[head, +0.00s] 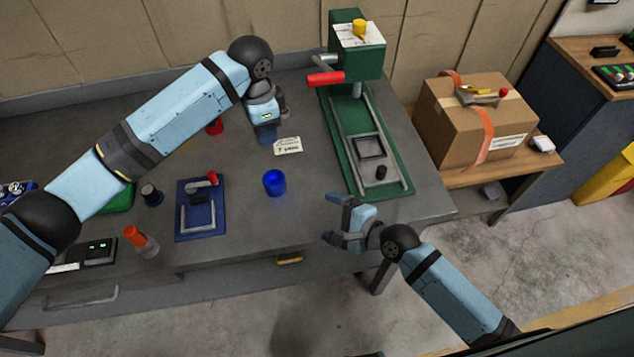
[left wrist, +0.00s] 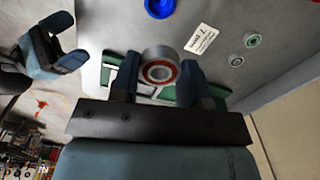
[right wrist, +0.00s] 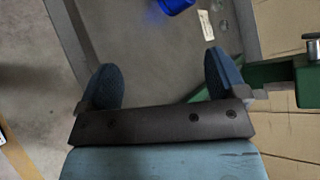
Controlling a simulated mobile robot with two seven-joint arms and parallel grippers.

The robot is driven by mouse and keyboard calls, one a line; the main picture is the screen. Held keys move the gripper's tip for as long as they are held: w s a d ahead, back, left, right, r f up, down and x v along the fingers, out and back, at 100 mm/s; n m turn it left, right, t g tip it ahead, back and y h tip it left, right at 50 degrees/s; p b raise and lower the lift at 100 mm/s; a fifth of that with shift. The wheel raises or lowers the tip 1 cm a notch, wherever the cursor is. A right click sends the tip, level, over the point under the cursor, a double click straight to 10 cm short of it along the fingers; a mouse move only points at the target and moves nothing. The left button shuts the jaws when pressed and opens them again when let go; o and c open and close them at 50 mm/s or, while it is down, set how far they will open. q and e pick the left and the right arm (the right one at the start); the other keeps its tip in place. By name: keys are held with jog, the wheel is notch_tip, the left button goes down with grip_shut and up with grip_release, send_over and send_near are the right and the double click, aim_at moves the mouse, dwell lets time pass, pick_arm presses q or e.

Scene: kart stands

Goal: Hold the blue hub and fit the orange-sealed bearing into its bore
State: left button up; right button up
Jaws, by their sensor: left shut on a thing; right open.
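The blue hub (head: 275,183) stands on the grey bench, apart from both grippers. It also shows at the top edge of the left wrist view (left wrist: 160,7) and of the right wrist view (right wrist: 175,5). My left gripper (head: 267,135) is above the bench behind the hub, shut on the orange-sealed bearing (left wrist: 160,72). The bearing's ringed face shows between the fingers in the left wrist view; the gripper hides it in the head view. My right gripper (head: 336,220) is open and empty near the bench's front edge, right of the hub.
A green press (head: 357,120) with a red handle stands right of the hub. A blue fixture (head: 202,222) is to the left, near an orange-capped bottle (head: 146,243). A white label card (head: 288,146) and two small rings (left wrist: 252,40) lie on the bench. Bare bench surrounds the hub.

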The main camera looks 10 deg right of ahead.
aim_at(275, 180)
jog(key=w+m, duration=0.2)
jog(key=w+a+m+g+y, duration=0.1)
jog(key=w+m, duration=0.1)
jog(key=w+r+m+g, duration=0.1)
jog(key=w+m, duration=0.2)
jog(key=shift+a+r+y, duration=0.1)
jog(key=shift+a+y, duration=0.2)
jog(key=shift+a, duration=0.1)
jog(key=shift+w+a+r+m, duration=0.15)
jog(key=shift+w+r+m, duration=0.05)
jog(key=shift+w+m, duration=0.55)
jog(key=shift+a, duration=0.15)
jog(key=shift+g, duration=0.3)
jog(key=x, duration=1.1)
jog(key=shift+w+a, duration=0.2)
jog(key=shift+a, duration=0.1)
jog(key=c, duration=1.2)
